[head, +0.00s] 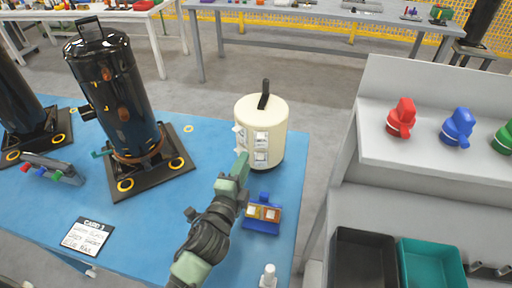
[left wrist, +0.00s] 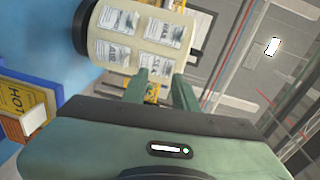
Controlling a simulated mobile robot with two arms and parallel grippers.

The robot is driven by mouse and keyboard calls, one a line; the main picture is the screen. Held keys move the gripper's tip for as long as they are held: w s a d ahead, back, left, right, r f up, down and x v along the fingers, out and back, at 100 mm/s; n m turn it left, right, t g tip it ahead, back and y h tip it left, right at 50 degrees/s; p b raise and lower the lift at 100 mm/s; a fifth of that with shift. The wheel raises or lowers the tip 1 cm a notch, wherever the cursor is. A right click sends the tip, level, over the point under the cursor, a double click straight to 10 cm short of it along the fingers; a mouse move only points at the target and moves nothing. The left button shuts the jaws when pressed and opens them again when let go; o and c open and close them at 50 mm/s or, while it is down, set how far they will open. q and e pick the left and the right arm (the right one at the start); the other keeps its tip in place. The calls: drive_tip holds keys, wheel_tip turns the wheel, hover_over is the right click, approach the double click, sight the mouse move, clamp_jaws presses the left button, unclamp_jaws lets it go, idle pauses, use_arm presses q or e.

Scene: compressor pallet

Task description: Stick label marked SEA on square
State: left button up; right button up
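A cream drum (head: 262,130) with a black top handle stands on the blue table, several white labels on its side. In the left wrist view the drum (left wrist: 140,40) fills the upper left, its labels' lettering upside down. The label closest to my fingertips (left wrist: 157,62) seems to read SEA. My left gripper (head: 238,168) is at the drum's front, below the labels; in the left wrist view its two green fingers (left wrist: 163,85) are apart, with no label visibly held. I cannot make out the target square. My right gripper is not in view.
Black tanks (head: 112,90) stand on dark bases at left. A blue holder (head: 262,226) with orange and yellow cards stands beside my left gripper. A card (head: 88,237) lies at front left. A shelf (head: 430,165) with coloured knobs and bins (head: 362,262) is at right.

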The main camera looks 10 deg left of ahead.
sight(261, 144)
use_arm(q)
drive_tip(key=w+d+r+m, duration=0.1)
drive_tip(key=w+d, duration=0.1)
drive_tip(key=w, duration=0.6)
drive_tip(key=shift+w+r+m+t+h+p, duration=0.25)
drive_tip(key=shift+r+m+t+h+p, duration=0.05)
drive_tip(key=shift+r+t+h+p, duration=0.15)
clamp_jaws()
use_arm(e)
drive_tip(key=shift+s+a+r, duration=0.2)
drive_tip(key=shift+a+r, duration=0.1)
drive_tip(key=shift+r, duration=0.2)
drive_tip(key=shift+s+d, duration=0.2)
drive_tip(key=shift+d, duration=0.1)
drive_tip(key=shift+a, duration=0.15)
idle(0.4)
